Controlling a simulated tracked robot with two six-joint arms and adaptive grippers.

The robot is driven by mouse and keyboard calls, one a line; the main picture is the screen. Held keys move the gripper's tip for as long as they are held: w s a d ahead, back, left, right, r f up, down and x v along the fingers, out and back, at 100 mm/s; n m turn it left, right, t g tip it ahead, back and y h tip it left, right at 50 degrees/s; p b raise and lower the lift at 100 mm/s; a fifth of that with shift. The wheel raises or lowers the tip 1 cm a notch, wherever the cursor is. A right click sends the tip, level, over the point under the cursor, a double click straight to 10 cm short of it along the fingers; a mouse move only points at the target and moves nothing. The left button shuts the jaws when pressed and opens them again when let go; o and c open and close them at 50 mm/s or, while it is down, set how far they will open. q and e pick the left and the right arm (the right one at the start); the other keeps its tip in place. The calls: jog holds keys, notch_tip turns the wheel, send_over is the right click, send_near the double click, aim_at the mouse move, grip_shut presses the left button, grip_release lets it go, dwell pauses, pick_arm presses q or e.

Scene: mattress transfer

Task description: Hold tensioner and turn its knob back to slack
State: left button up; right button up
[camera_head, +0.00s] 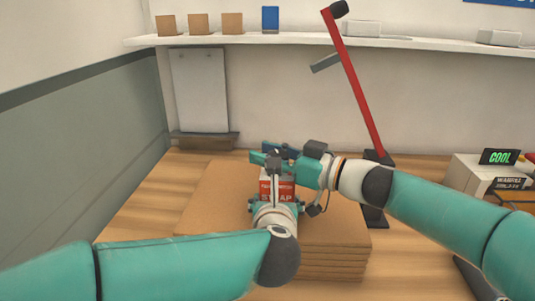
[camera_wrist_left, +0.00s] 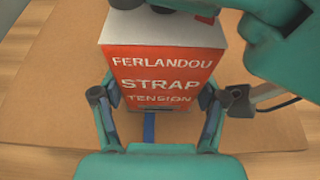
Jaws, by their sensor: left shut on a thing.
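The tensioner is a red box with a white top, lettered "FERLANDOU STRAP TENSION" (camera_wrist_left: 158,68). In the head view the red tensioner (camera_head: 284,187) is partly covered by my arms. My left gripper (camera_wrist_left: 153,97) has one finger on each side of the box and is shut on it. My right gripper (camera_head: 270,157) comes in from the right above the tensioner; a teal part of it (camera_wrist_left: 285,45) fills the upper right of the left wrist view. Its fingertips are partly hidden, and I cannot tell its opening. The knob is not clearly visible.
The tensioner is over a stack of flat brown slabs (camera_head: 335,238) on a wooden table (camera_head: 135,215). A blue strap (camera_wrist_left: 149,127) shows below the box. A red post (camera_head: 353,85) stands behind. A white device (camera_head: 465,172) is at right. The left tabletop is clear.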

jog(key=shift+c, duration=0.5)
jog(key=shift+n+g, duration=0.3)
jog(key=shift+g, duration=0.1)
jog(key=shift+s+n+g+y, duration=0.1)
jog(key=shift+n+g+y, duration=0.65)
jog(key=shift+g, duration=0.35)
grip_shut()
grip_release()
jog(key=shift+s+r+n+g+y, duration=0.1)
jog(key=shift+s+n+g+y, duration=0.1)
jog(key=shift+n+g, duration=1.15)
jog(key=shift+s+n+g+y, duration=0.15)
jog(key=shift+n+g, duration=0.55)
jog(key=shift+g, duration=1.45)
jog(key=shift+s+n+g, duration=0.1)
jog(key=shift+n+g, duration=0.4)
jog(key=o, duration=1.1)
jog(key=shift+s+d, duration=0.1)
jog(key=shift+c, duration=0.2)
